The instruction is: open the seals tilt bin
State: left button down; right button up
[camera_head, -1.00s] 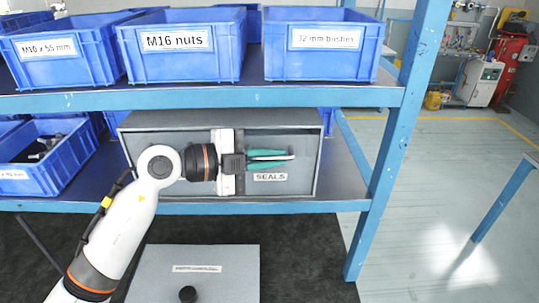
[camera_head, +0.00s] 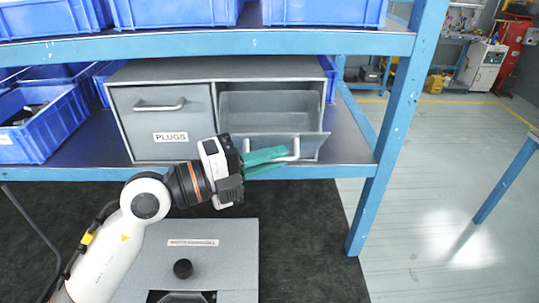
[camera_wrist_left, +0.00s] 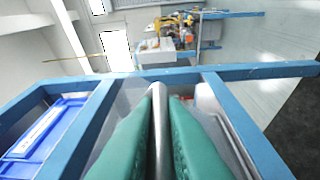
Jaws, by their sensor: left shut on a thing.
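The seals tilt bin (camera_head: 311,146) is the right-hand bin of a grey two-bin cabinet on the lower shelf. Its front is tilted out and down, and the grey inside shows above it. My left gripper (camera_head: 265,160) is at the bin's front, with its green fingers shut on the bar handle (camera_head: 293,150). In the left wrist view the metal handle (camera_wrist_left: 159,125) lies between the two green fingers. The SEALS label is not visible now. My right gripper is not in view.
The closed PLUGS bin (camera_head: 163,122) is left of it. Blue bins (camera_head: 45,125) stand on the shelf at left and above. A blue rack post (camera_head: 386,140) rises to the right. A grey box with a black knob (camera_head: 183,268) is below.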

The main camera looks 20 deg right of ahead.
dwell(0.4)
pick_arm(q)
jog(key=c, duration=1.5)
grip_release()
jog(key=a+b, duration=0.1)
jog(key=a, duration=0.3)
jog(key=s+a+b, duration=0.1)
jog(key=a, duration=0.3)
jog(key=a+b, duration=0.2)
jog(key=a, duration=0.2)
jog(key=shift+s+f, duration=0.25)
